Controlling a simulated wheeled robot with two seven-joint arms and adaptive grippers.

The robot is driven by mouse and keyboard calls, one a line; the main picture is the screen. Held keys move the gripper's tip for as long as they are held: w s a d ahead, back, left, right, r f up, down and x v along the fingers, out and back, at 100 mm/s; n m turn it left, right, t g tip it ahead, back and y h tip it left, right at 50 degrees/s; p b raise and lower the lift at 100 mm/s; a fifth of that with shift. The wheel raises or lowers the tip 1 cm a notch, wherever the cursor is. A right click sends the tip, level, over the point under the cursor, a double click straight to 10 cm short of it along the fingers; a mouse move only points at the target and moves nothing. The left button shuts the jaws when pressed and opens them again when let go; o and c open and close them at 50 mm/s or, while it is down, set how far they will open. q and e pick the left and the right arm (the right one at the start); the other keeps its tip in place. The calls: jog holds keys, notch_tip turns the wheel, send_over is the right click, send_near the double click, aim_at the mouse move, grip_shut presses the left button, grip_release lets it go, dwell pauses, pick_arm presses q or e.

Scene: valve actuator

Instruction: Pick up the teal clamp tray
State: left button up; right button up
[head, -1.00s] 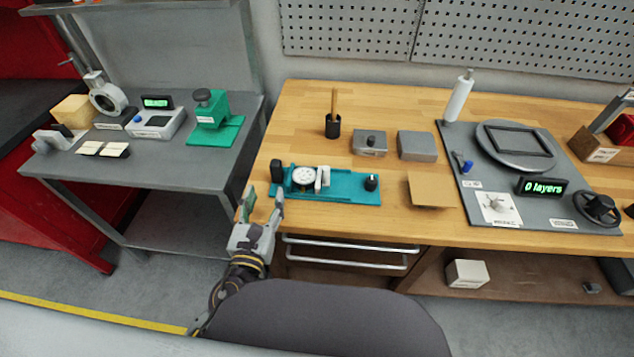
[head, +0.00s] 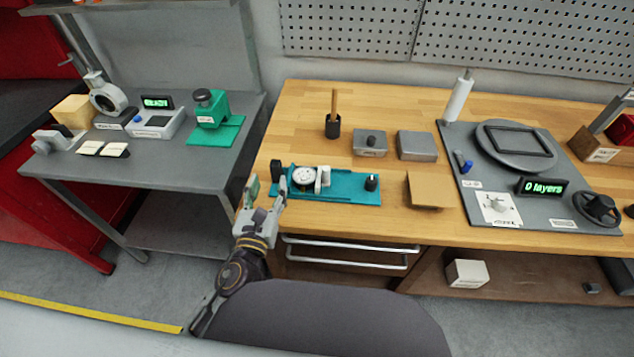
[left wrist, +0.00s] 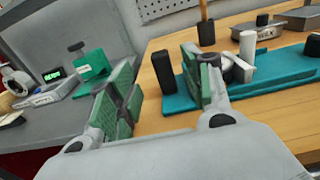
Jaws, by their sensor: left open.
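The teal clamp tray (head: 345,190) lies flat at the front left of the wooden bench. It carries a white round dial, white clamp blocks and a black knob at its right end. A black upright post (head: 276,170) stands at its left end; in the left wrist view the post (left wrist: 162,73) shows between my fingers. My left gripper (head: 267,190) is open and empty at the tray's near left end. In the left wrist view the right finger of my gripper (left wrist: 160,92) overlaps the teal tray (left wrist: 265,88); I cannot tell whether they touch. My right gripper is out of view.
A grey side table (head: 180,165) with a green press stands to the left, across a narrow gap. Behind the tray are a black cup (head: 333,127) and grey boxes (head: 417,146). A tan plate (head: 429,189) lies right of the tray. Drawer handles (head: 345,250) protrude below the bench edge.

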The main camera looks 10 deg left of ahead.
aim_at(274, 168)
pick_arm(q)
jog(key=shift+w, duration=1.65)
jog(key=shift+w+f, duration=0.2)
jog(key=shift+w, duration=2.4)
jog(key=shift+c, duration=0.4)
jog(key=shift+r, duration=0.1)
grip_shut()
